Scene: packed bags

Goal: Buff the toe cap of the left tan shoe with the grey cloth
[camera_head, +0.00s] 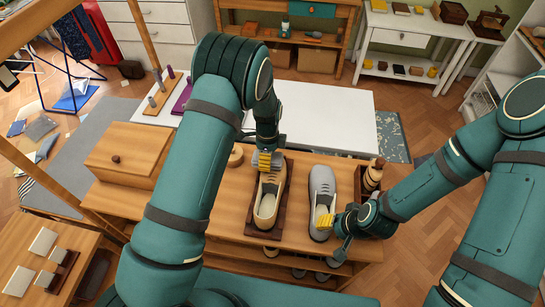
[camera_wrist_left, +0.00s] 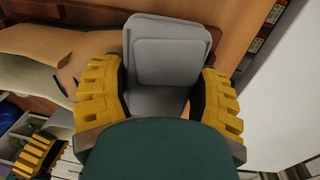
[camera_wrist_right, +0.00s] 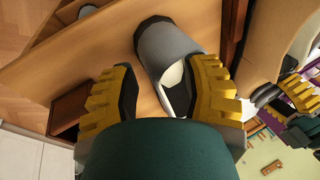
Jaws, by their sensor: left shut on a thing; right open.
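The tan shoe (camera_head: 266,205) lies on a dark brown board (camera_head: 284,192) on the wooden bench, toe pointing away from me. My left gripper (camera_head: 266,161) is at its toe end, shut on the folded grey cloth (camera_wrist_left: 170,52); the tan shoe (camera_wrist_left: 35,75) shows beside the cloth in the left wrist view. I cannot tell whether the cloth touches the toe cap. A grey shoe (camera_head: 321,186) stands to the right. My right gripper (camera_head: 335,222) is open at its near end; in the right wrist view the grey shoe (camera_wrist_right: 168,45) shows between and beyond the fingers.
A wooden box (camera_head: 118,165) with a knob stands on the bench's left, and a round wooden item (camera_head: 236,155) lies beside my left arm. A wooden holder (camera_head: 370,178) stands right of the grey shoe. A white table (camera_head: 335,115) is behind the bench.

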